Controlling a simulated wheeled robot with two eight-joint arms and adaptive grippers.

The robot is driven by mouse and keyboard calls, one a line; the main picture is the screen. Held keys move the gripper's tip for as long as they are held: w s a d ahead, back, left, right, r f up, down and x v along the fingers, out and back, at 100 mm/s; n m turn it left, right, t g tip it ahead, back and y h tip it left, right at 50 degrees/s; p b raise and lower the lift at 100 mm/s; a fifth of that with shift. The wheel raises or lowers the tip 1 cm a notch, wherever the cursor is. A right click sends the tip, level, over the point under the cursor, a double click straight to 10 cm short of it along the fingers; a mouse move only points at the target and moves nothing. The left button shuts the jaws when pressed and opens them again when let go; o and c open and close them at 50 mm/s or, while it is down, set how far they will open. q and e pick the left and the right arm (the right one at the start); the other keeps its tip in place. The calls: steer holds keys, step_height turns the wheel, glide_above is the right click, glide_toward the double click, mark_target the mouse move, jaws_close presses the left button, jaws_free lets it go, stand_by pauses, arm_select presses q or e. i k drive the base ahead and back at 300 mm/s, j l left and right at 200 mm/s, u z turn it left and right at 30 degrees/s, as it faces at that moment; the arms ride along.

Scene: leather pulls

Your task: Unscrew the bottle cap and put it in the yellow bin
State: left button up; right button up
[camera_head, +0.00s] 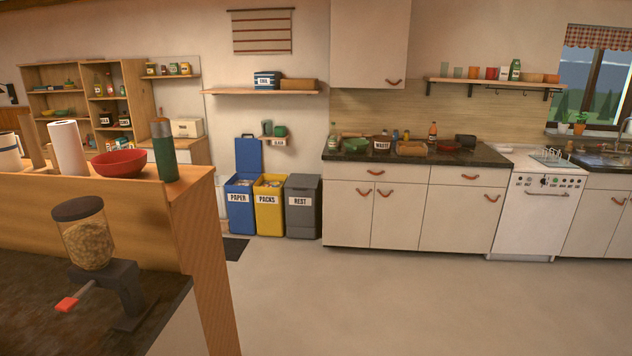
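The yellow bin (269,208), labelled PACKS, stands on the floor near the back wall, between a blue bin and a grey bin. Its top looks open, with some contents at the rim. Several bottle-like things show, and I cannot tell which one the task means. A pale green bottle (333,139) stands upright at the left end of the far counter. An orange-brown bottle (432,133) stands upright further right there. Their caps are too small to make out well. A dark green cylinder (163,157) with a grey-brown top stands on the near wooden ledge. Neither of my grippers is in view.
The blue PAPER bin (240,208) has its lid raised; the grey REST bin (303,212) looks shut. A wooden ledge (190,190) with a red bowl (119,163) and a dark counter with a dispenser (85,240) block the near left. The floor (400,300) ahead is clear.

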mark_target(333, 133)
steer(key=i+z, duration=0.35)
steer(key=i, duration=1.85)
steer(key=i+l+u, duration=0.4)
steer(key=i, duration=0.7)
steer(key=i+l+u, duration=0.4)
steer(key=i+l, duration=0.25)
steer(key=i, duration=0.45)
steer(key=i+l+u, duration=0.35)
steer(key=i+l, duration=0.6)
